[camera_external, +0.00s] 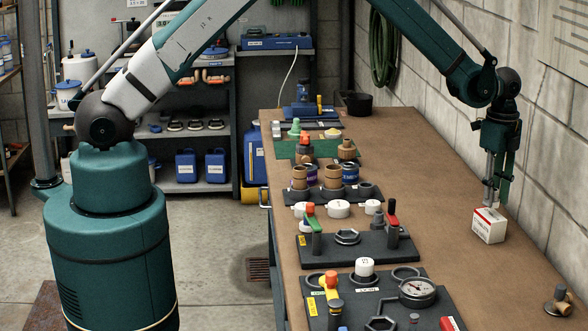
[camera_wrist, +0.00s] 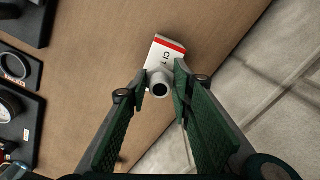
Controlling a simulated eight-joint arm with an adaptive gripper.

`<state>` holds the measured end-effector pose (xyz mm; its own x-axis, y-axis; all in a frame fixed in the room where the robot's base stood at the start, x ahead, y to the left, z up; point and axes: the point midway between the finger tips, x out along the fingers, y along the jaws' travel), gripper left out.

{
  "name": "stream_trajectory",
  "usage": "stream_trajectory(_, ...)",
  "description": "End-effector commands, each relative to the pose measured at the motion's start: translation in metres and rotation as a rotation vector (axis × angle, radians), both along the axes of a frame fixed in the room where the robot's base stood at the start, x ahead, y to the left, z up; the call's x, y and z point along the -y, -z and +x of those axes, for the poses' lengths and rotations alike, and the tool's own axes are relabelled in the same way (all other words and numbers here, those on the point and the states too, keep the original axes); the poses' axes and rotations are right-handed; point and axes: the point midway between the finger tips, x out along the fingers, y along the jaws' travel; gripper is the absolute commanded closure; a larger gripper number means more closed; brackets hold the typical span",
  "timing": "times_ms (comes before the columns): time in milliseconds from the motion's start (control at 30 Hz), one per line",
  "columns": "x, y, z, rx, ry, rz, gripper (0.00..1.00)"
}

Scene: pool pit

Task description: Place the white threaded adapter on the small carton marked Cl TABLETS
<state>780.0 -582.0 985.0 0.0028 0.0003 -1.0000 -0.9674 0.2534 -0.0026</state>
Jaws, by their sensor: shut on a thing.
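The white threaded adapter (camera_wrist: 158,83) shows end-on with a dark round bore, between my fingertips in the wrist view. My gripper (camera_wrist: 160,86) is shut on it; it also shows pointing down at the right of the external view (camera_external: 490,195). The small white carton with a red band (camera_external: 488,228) stands on the bench under my fingertips. In the wrist view the carton (camera_wrist: 166,50) lies just beyond the adapter, which covers part of its face and lettering. I cannot tell whether the adapter touches the carton's top.
The bench (camera_external: 430,190) is clear around the carton. The block wall (camera_external: 550,170) runs close on the right. A brass-coloured fitting (camera_external: 560,301) lies at the near right. Dark trays with valves and a gauge (camera_external: 418,289) stand along the left side.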

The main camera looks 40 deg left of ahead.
Motion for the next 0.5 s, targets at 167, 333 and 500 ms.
stream_trajectory(167,0.000,0.017,0.000,0.000,0.000,0.000,0.89)
stream_trajectory(333,0.000,0.022,0.000,0.000,0.000,0.000,0.89)
stream_trajectory(500,0.000,0.022,0.000,0.000,0.000,0.000,0.89)
